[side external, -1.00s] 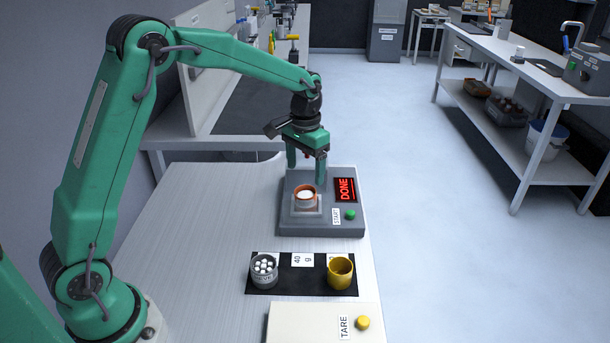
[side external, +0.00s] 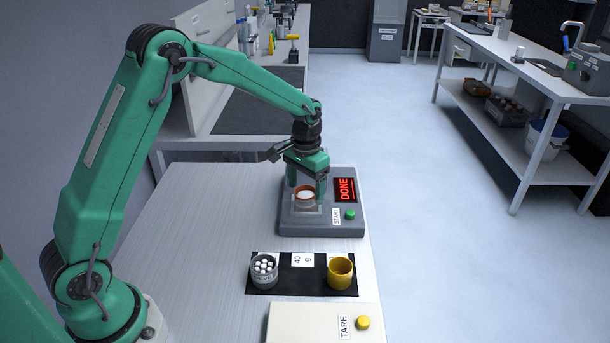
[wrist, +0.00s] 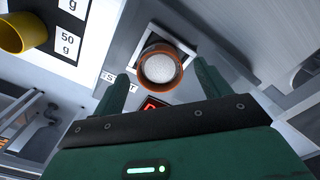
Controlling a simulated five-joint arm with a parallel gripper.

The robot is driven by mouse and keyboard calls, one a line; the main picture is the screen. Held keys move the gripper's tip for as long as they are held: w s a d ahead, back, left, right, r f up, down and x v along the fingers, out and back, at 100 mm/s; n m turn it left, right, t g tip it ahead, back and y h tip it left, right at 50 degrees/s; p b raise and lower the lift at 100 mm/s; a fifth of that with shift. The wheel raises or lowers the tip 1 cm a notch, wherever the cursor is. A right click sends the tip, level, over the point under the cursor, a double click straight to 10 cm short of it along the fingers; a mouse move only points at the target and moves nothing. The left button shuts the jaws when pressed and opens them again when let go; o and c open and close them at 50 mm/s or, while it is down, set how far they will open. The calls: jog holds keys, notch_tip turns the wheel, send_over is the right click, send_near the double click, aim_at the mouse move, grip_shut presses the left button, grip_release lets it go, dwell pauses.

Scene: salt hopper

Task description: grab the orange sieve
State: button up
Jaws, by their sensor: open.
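The orange sieve (side external: 305,194) sits upright in the square recess of a grey machine (side external: 290,226) and is filled with white grains. In the wrist view the sieve (wrist: 150,81) shows from above as a round orange-brown cup of white grains. My gripper (side external: 307,187) is open and empty, pointing down over the sieve. In the wrist view one finger is on each side of it, with the sieve between and a little ahead of the tips. I cannot tell whether either finger touches it.
The machine has a red DONE display (side external: 345,190) and a green START button (side external: 350,215). Nearer stand a grey cup of white pieces (side external: 264,278) and a yellow cup (side external: 341,280) on a black mat, then a TARE box (side external: 300,322). The table left of the machine is clear.

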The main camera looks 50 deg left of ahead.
aim_at(305, 191)
jog(key=shift+f, duration=1)
jog(key=shift+c, duration=0.5)
jog(key=c, duration=1.1)
jog(key=shift+r, duration=0.15)
jog(key=shift+r, duration=4.9)
